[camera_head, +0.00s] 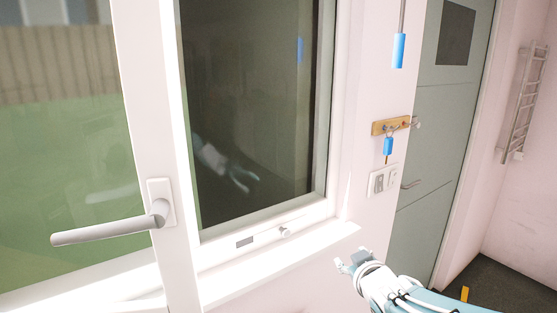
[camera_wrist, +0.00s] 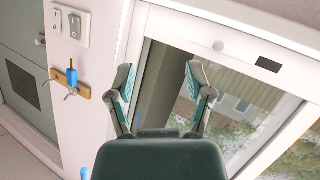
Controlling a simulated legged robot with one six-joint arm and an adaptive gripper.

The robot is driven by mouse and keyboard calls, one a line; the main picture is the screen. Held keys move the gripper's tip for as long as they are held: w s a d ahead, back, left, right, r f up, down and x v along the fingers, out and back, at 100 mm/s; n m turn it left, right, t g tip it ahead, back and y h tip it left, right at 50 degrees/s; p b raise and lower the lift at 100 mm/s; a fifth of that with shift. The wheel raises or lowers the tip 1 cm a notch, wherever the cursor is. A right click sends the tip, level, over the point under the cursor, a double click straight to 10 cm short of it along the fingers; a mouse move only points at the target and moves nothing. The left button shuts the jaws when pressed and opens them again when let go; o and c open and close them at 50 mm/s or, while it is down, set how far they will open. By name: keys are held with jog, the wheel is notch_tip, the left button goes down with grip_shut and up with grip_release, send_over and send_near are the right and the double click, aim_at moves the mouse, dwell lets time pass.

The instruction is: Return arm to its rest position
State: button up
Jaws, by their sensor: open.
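My gripper (camera_head: 352,262) is at the lower right in the head view, just right of the window sill and below the light switches. In the wrist view my gripper (camera_wrist: 163,88) has its two fingers spread apart with nothing between them. It faces the window frame and glass. My arm reaches in from the bottom right in the head view. A dim reflection of my arm and gripper shows in the dark window pane (camera_head: 245,110).
An open white window sash with a handle (camera_head: 110,231) stands at the left. A wooden key rack (camera_head: 391,125) with a blue-tagged key (camera_head: 388,146) hangs above the switches (camera_head: 384,180). A grey door (camera_head: 440,140) and a towel rail (camera_head: 527,100) are at the right.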

jog(key=s+f+m+g+h, duration=0.1)
jog(key=s+m+g, duration=0.4)
jog(key=s, duration=1.9)
jog(key=g, duration=0.3)
jog(key=shift+a+f+g, duration=0.25)
jog(key=shift+g, duration=0.05)
dwell(1.0)
